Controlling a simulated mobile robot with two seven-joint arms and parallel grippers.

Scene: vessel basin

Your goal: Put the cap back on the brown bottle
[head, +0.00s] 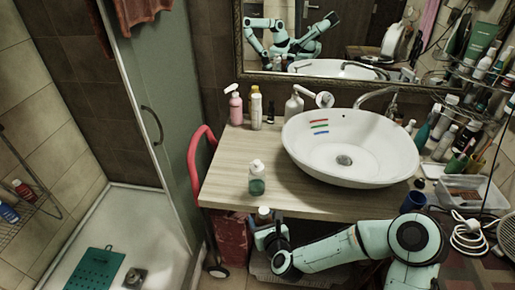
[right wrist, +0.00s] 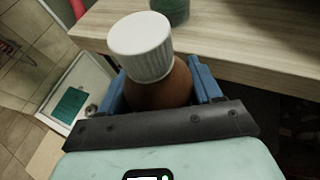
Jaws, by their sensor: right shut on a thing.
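My right gripper (head: 268,235) is shut on the brown bottle and holds it upright in front of the counter's front edge. In the right wrist view the brown bottle (right wrist: 160,88) sits between the blue fingers of the gripper (right wrist: 165,90). A white ribbed cap (right wrist: 140,46) sits on top of the bottle; I cannot tell how tightly. In the head view the cap (head: 264,212) shows as a small pale top, and most of the bottle is hidden by the gripper. My left gripper is not in view, apart from arms reflected in the mirror.
A green bottle with a white top (head: 257,186) stands near the front of the wooden counter (head: 225,180). A white basin (head: 345,150) fills the counter's right side. A pink bottle (head: 235,110) and others stand at the back. The counter's left part is mostly clear.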

